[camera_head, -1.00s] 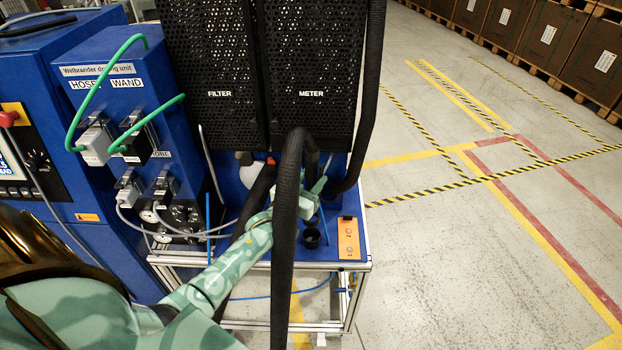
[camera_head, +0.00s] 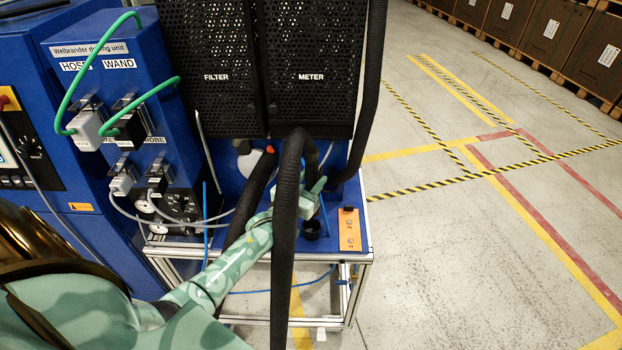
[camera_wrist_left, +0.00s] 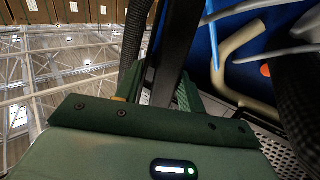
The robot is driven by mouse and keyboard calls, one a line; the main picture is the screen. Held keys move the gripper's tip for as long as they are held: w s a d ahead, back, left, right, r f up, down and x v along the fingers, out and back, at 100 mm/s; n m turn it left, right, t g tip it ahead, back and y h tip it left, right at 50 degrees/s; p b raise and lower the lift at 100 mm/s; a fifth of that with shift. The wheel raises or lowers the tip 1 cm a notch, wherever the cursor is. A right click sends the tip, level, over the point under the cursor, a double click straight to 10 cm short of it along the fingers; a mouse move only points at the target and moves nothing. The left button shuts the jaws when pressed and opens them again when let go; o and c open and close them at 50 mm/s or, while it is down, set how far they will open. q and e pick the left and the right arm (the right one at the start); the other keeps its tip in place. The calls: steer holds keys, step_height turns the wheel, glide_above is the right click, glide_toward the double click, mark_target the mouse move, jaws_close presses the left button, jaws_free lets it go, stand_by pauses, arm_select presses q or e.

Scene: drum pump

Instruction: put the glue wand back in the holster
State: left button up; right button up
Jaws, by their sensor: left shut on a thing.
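My left gripper (camera_head: 312,188) is over the blue bench top, partly hidden behind a thick black hose. In the left wrist view my left gripper (camera_wrist_left: 160,92) is shut on a dark, straight bar, which looks like part of the glue wand (camera_wrist_left: 174,55). The rest of the wand is hard to make out against the black hoses. A black round cup (camera_head: 311,231), which may be the holster, stands on the bench just below the gripper in the head view. The wand appears apart from it, though the hose hides part of this area. My right gripper is out of view.
Thick black hoses (camera_head: 287,230) hang in front of the bench and my left arm. An orange plate (camera_head: 349,232) lies right of the cup. Perforated black cabinets (camera_head: 311,50) stand behind. The blue dosing unit (camera_head: 110,60) is at left; floor at right is clear.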

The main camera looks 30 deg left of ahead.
arm_select(q)
steer(key=shift+f, duration=0.3)
steer(key=o, duration=0.8)
steer(key=shift+f, duration=0.15)
steer(key=shift+c, duration=0.2)
steer(key=shift+s, duration=0.15)
